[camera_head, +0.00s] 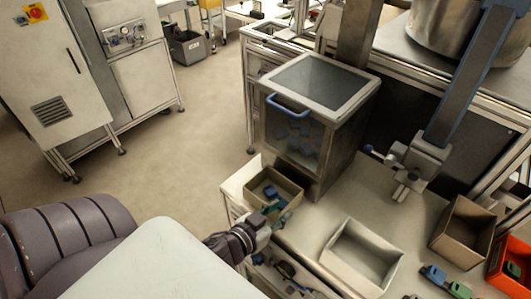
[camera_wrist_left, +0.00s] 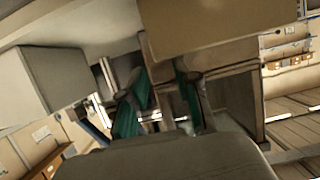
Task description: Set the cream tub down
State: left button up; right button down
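The cream tub (camera_head: 338,272) is an open, empty, pale box. It appears to stand upright on the bench near its front edge, to the right of my left gripper. My left gripper (camera_head: 275,214) is at the bench's front edge, close to the near corner of a tan box and apart from the cream tub. In the left wrist view its two teal fingers (camera_wrist_left: 162,103) are spread with a gap between them, and I see nothing held. A pale box, probably the cream tub (camera_wrist_left: 38,90), shows at the left there. My right gripper is not in view.
The tan box (camera_head: 262,194) holds blue pieces. Behind it stands a cabinet (camera_head: 335,130) with a blue handle. A grey fixture (camera_head: 420,160), a brown box (camera_head: 460,232) and an orange bin (camera_head: 512,268) are at the right. Bare bench (camera_head: 325,205) lies behind the tub.

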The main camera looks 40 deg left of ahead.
pick_arm(q)
jog(key=b+v, duration=0.1)
jog(key=v, duration=0.5)
jog(key=shift+s+r, duration=0.1)
jog(key=shift+a, duration=0.1)
